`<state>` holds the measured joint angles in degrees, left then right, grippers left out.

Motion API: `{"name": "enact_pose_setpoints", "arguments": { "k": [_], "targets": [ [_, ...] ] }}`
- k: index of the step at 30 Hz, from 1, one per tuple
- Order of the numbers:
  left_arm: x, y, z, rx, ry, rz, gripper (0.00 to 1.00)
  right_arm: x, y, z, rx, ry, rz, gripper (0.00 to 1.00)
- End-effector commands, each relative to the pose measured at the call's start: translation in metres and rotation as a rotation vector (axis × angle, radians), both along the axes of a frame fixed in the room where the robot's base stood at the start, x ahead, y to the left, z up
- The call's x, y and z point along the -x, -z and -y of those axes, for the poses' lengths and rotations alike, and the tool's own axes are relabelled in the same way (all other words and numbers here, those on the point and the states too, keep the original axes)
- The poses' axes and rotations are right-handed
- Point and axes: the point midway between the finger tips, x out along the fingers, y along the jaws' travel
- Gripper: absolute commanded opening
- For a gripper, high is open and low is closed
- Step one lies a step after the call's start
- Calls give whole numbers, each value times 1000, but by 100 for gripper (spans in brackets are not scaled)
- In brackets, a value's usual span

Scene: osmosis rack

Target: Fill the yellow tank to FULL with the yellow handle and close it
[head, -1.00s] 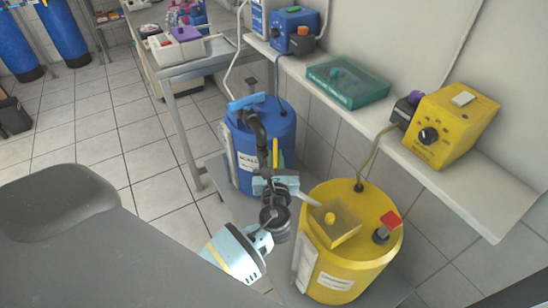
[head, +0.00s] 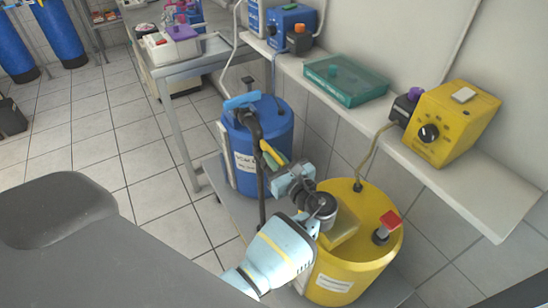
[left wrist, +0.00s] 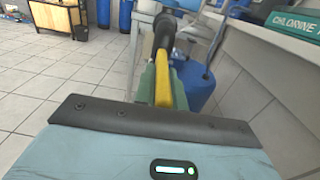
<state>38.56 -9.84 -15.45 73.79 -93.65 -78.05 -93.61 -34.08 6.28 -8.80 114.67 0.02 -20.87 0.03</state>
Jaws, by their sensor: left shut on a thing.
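The yellow tank (head: 338,275) stands at the lower right in the head view, with a yellow box-like top part partly hidden behind my left arm. The yellow handle (head: 268,150) is on a black pipe (head: 248,120) beside the blue tank (head: 272,140). My left gripper (head: 272,166) is shut on the yellow handle, which tilts in the head view. In the left wrist view the handle (left wrist: 163,88) rises between the fingers toward the dark pipe. My right gripper is not in view. The tank's fill level cannot be seen.
A white shelf (head: 440,185) above carries a yellow controller box (head: 455,120) and a green case (head: 345,80). A metal table (head: 190,65) stands behind.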

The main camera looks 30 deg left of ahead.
Motion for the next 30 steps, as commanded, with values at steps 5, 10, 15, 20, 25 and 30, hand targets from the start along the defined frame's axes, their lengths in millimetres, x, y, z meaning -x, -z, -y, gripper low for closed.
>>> {"name": "enact_pose_setpoints", "arguments": {
  "k": [5,10,15,20,25,30],
  "targets": [
    [0,0,-1,2,-6,0,0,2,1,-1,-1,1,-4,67],
    [0,0,-1,2,-7,0,0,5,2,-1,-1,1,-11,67],
    [0,0,-1,1,-6,0,30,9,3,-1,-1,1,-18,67],
    [0,0,-1,1,-5,0,34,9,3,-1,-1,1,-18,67],
    [0,0,-1,1,-5,0,34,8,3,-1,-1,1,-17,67],
    [0,0,-2,0,-4,0,34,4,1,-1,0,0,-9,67]
  ]
}}
